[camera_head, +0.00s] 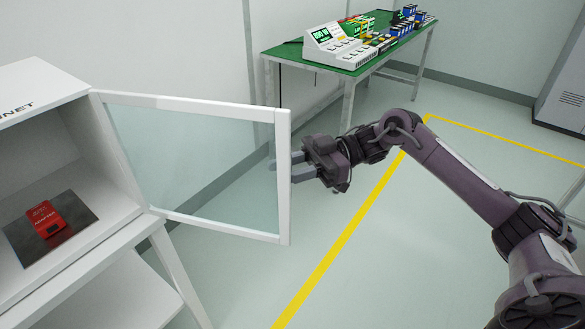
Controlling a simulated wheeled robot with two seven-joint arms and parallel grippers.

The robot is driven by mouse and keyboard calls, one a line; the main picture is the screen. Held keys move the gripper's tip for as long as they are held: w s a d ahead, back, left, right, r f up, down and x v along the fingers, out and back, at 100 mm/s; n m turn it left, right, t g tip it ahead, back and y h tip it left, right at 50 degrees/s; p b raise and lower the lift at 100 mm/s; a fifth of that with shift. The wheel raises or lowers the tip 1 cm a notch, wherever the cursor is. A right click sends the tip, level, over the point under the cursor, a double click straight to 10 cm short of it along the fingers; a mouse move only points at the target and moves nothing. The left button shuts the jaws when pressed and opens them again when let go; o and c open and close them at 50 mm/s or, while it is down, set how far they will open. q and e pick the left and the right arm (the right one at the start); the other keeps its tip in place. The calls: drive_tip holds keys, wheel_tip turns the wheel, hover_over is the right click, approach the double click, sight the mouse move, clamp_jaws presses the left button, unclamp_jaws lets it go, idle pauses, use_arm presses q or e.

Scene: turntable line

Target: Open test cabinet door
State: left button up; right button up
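The white test cabinet (47,77) stands at the left. Its glass door (283,200) with a white frame is swung wide open, hinged at the cabinet's right side. My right gripper (286,169) is at the door's free edge, about mid-height. Its two grey fingers reach behind the white frame, and part of a finger shows through the glass. The frame hides the fingertips, so I cannot tell whether they grip a handle or only touch the door. Inside the cabinet a red device (46,219) lies on a dark mat (80,207). My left gripper is not in view.
A green-topped table (293,50) with a white control panel (339,47) and several small parts stands at the back. A grey cabinet (562,92) is at the far right. The floor with yellow lines (345,238) is clear around the door.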

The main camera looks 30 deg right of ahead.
use_arm(q)
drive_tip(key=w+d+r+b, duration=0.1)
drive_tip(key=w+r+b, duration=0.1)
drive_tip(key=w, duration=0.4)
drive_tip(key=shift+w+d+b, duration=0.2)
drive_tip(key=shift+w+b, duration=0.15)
drive_tip(key=shift+b, duration=0.35)
use_arm(e)
drive_tip(key=d, duration=0.8)
drive_tip(key=shift+s+d, duration=0.25)
drive_tip(key=shift+s, duration=0.05)
drive_tip(key=shift+f, duration=0.1)
